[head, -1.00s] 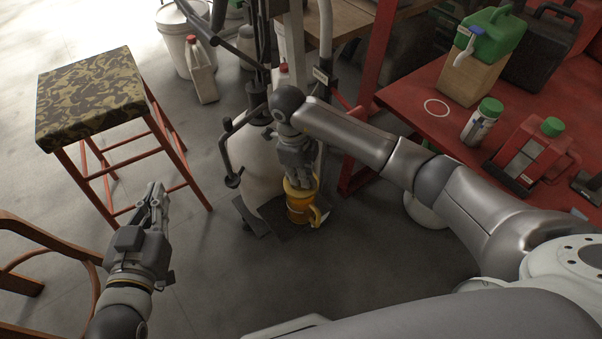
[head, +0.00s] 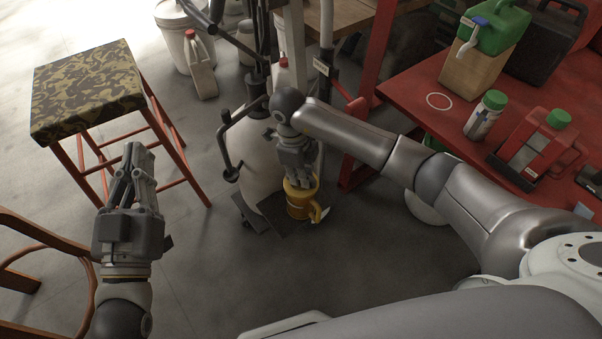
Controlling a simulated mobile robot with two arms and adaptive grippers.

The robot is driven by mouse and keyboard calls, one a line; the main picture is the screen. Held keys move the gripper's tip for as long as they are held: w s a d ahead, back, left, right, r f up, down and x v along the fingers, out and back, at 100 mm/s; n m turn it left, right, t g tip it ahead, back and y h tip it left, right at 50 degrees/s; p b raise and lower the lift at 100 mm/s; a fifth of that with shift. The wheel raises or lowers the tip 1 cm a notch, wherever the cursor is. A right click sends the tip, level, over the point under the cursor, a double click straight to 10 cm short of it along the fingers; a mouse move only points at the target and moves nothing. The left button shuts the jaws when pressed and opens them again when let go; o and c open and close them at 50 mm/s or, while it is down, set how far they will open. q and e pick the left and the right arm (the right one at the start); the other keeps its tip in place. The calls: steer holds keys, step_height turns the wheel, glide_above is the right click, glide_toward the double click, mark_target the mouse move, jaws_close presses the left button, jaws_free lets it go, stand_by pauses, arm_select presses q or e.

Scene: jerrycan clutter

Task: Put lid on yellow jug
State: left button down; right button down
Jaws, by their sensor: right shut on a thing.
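The yellow jug (head: 299,211) is in the lower middle of the head view, above or on a dark base plate near the floor. It has a handle on its right side and a pale patch beside the handle. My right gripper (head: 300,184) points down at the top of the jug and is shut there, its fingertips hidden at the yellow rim. I cannot tell a separate lid from the jug's top. My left gripper (head: 133,150) is raised at the left, away from the jug, with nothing visible in it. Its finger gap is unclear.
A camouflage-topped stool (head: 85,90) stands beyond my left gripper, and a wooden chair (head: 35,250) is at the lower left. A red table (head: 415,105) with bottles and jerrycans is at the right. A pale tank (head: 258,155) stands behind the jug. Open floor lies in front.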

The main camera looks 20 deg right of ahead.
arm_select(q)
steer(key=shift+f, duration=0.1)
stand_by(0.8)
steer(key=shift+f+g, duration=0.3)
steer(key=shift+w+f, duration=0.1)
steer(key=shift+f, duration=0.05)
stand_by(0.6)
steer(key=shift+r, duration=0.2)
arm_select(e)
steer(key=shift+f, duration=0.15)
stand_by(0.5)
arm_select(q)
steer(key=shift+f, duration=0.25)
stand_by(0.5)
arm_select(e)
steer(key=c, duration=0.9)
jaws_free()
steer(key=shift+c, duration=0.2)
arm_select(q)
steer(key=shift+r, duration=0.15)
